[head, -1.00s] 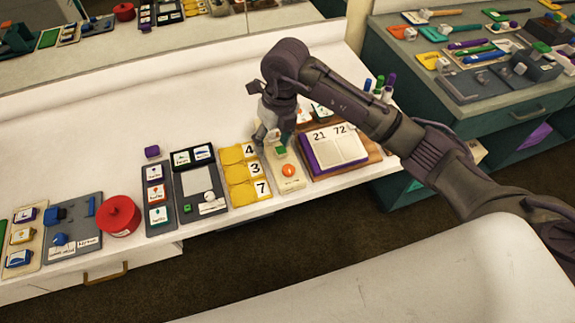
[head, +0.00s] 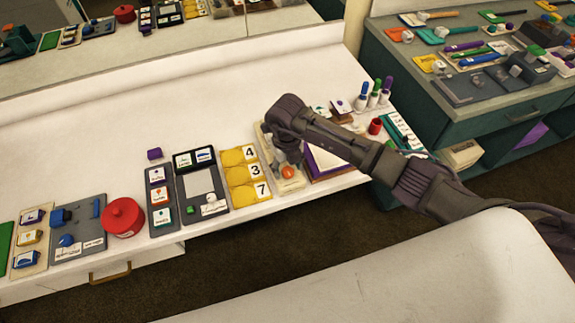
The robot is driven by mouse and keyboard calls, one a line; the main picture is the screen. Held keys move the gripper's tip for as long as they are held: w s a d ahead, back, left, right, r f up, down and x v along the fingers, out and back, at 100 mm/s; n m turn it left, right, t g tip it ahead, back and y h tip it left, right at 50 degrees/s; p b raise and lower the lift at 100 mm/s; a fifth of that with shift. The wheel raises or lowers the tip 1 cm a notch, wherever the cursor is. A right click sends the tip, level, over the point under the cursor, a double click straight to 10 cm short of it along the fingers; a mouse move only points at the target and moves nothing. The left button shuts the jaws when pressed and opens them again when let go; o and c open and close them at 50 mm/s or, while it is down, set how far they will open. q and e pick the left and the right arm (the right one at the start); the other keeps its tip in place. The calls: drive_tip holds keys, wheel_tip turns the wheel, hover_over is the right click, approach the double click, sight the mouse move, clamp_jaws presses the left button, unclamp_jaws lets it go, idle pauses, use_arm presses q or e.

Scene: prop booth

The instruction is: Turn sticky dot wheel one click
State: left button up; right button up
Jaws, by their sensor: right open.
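A beige board (head: 294,185) lies on the white table between the yellow number cards and the open book. On its front part sits a small round orange piece (head: 287,172), which looks like the dot wheel; its details are too small to read. My right gripper (head: 284,160) points down over this board, just behind the orange piece. It is open; I cannot tell whether a finger touches the orange piece. The gripper and wrist hide the board's middle, including the green block. My left gripper is not in view.
Dark trays and a red pot (head: 123,217) are farther left. Capped markers (head: 373,95) stand behind right. The table's back is clear.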

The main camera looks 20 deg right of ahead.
drive_tip(key=shift+f, duration=0.35)
clamp_jaws()
drive_tip(key=n+b, duration=0.3)
drive_tip(key=shift+w+f, duration=0.1)
drive_tip(key=shift+f, duration=0.05)
drive_tip(key=n+b, duration=1.2)
drive_tip(key=b, duration=0.1)
drive_tip(key=shift+n+b, duration=1.35)
drive_tip(key=shift+n, duration=0.05)
drive_tip(key=shift+r, duration=0.2)
